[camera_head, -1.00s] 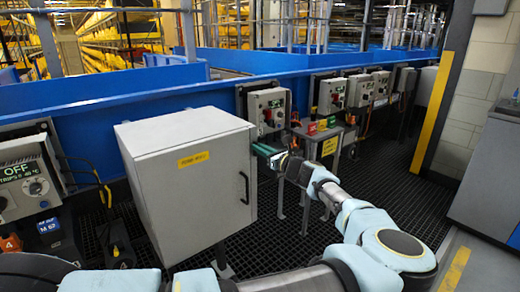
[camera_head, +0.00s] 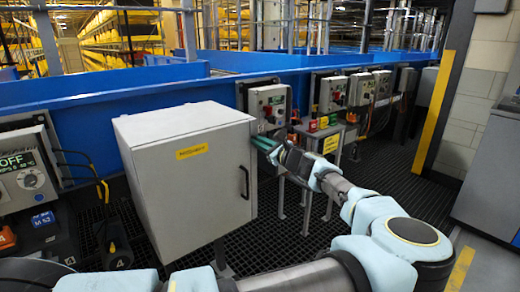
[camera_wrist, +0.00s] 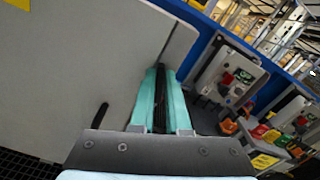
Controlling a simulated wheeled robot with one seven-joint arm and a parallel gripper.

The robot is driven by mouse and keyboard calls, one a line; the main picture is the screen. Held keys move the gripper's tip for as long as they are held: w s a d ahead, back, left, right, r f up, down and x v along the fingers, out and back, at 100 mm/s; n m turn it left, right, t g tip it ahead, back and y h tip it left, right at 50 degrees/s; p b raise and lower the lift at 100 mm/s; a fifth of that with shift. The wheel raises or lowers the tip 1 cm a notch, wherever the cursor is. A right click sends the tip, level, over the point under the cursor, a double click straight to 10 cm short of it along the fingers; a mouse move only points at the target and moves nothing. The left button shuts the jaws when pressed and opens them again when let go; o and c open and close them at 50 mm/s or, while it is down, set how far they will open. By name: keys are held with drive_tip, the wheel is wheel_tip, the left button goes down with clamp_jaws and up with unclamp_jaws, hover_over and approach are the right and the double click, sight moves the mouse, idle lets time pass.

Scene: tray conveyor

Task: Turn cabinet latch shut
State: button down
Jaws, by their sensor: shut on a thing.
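The grey cabinet (camera_head: 200,180) stands in the middle of the head view, its front door flat and looking closed. A black door handle (camera_head: 244,182) is near the door's right edge; a black handle end (camera_wrist: 96,118) also shows in the wrist view. My gripper (camera_head: 262,146) is at the cabinet's upper right edge. In the wrist view my teal fingers (camera_wrist: 160,84) close around a dark, narrow piece (camera_wrist: 160,98), seemingly the latch, at the cabinet's side. The fingers hide most of it, so its exact angle is unclear.
A control box (camera_head: 268,104) on the blue conveyor wall (camera_head: 90,135) is just behind my gripper. A small stand (camera_head: 322,140) with coloured blocks is to the right. Another control box (camera_head: 30,175) is at the left.

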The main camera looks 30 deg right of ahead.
drive_tip(key=shift+s+a+f+n+b, duration=0.15)
drive_tip(key=shift+f+n+b, duration=0.1)
drive_tip(key=shift+n+b, duration=2)
drive_tip(key=shift+w+a+f+n+b, duration=0.1)
drive_tip(key=shift+f+n+b, duration=0.15)
drive_tip(key=shift+n+b, duration=2)
drive_tip(key=shift+s+a+f+n+b, duration=0.15)
drive_tip(key=shift+f+n+b, duration=0.1)
drive_tip(key=shift+n+b, duration=2)
drive_tip(key=shift+w+n, duration=0.1)
drive_tip(key=shift+n, duration=0.15)
drive_tip(key=c, duration=0.9)
unclamp_jaws()
drive_tip(key=shift+r, duration=0.1)
drive_tip(key=s+d, duration=0.2)
drive_tip(key=s, duration=0.8)
drive_tip(key=shift+s+b, duration=0.3)
drive_tip(key=shift+b, duration=0.15)
